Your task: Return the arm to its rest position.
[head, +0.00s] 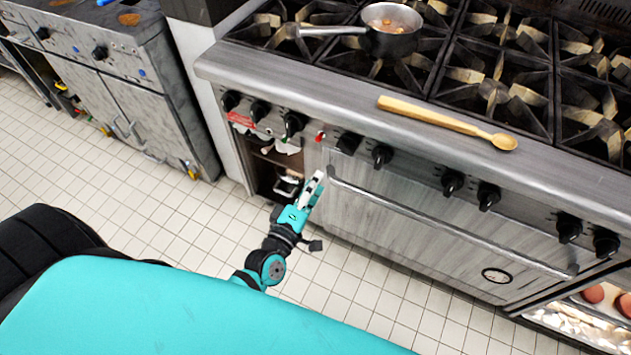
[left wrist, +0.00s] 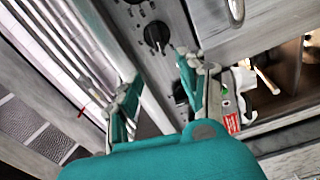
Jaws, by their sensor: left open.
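My left arm's gripper (head: 312,188) hangs in front of the stove (head: 400,195), below its knobs and beside the left end of the oven door handle. In the left wrist view my left gripper (left wrist: 160,74) has its two fingers spread apart with nothing between them. A black knob (left wrist: 156,36) and the stove's metal front show beyond the fingers. My teal arm link (head: 266,270) runs down from the gripper toward my body. My right gripper is not in view.
A wooden spoon (head: 445,122) lies on the stove's front ledge. The oven handle (head: 440,227) juts out. An open compartment (head: 266,180) is left of the oven. A grey cabinet (head: 130,85) stands left; tiled floor (head: 150,220) between is clear.

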